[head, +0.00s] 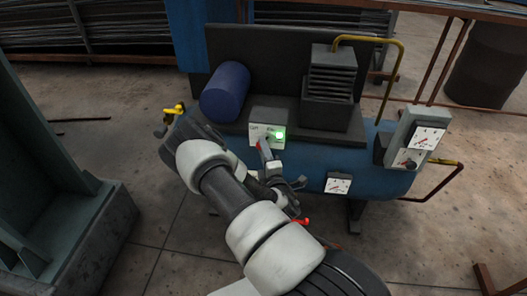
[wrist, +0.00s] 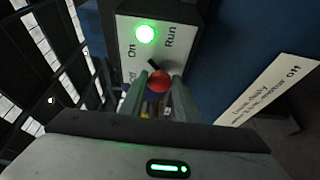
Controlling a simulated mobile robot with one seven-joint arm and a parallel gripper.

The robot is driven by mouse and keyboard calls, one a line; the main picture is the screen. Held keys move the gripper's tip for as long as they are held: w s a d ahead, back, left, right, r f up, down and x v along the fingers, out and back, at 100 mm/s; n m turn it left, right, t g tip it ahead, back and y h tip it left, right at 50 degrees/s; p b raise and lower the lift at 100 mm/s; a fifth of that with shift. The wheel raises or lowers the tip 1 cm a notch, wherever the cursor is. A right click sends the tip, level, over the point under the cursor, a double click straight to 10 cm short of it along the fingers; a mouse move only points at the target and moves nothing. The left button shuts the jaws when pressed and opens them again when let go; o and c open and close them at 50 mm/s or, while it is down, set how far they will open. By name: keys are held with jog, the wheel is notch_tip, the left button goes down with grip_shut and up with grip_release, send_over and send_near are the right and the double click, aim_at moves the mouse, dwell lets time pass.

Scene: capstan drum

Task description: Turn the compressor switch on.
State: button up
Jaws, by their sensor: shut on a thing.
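In the wrist view the box face (wrist: 185,20) carries the words Off, On and Run, and a green lamp (wrist: 145,34) glows; the lamp also glows in the head view (head: 280,135). A short black pointer (wrist: 153,64) leans up and left, roughly toward On. My gripper (wrist: 160,80) is shut on the red knob (wrist: 159,82) of the switch, one finger each side. In the head view my gripper (head: 266,155) is in front of the box and its fingertips are hard to make out.
The blue tank (head: 315,165) carries a dark finned block (head: 330,85), a blue motor cylinder (head: 225,92) and gauges (head: 428,137). A red handle (head: 301,221) is close to my wrist, and a yellow one (head: 175,109) is at the left. A grey-green machine (head: 60,200) stands left.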

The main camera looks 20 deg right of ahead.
dwell(0.3)
jog(key=o, duration=1)
jog(key=shift+s, duration=0.1)
jog(key=p+v, duration=0.2)
jog(key=v, duration=1.5)
jog(key=shift+s+p, duration=0.15)
jog(key=shift+p, duration=0.15)
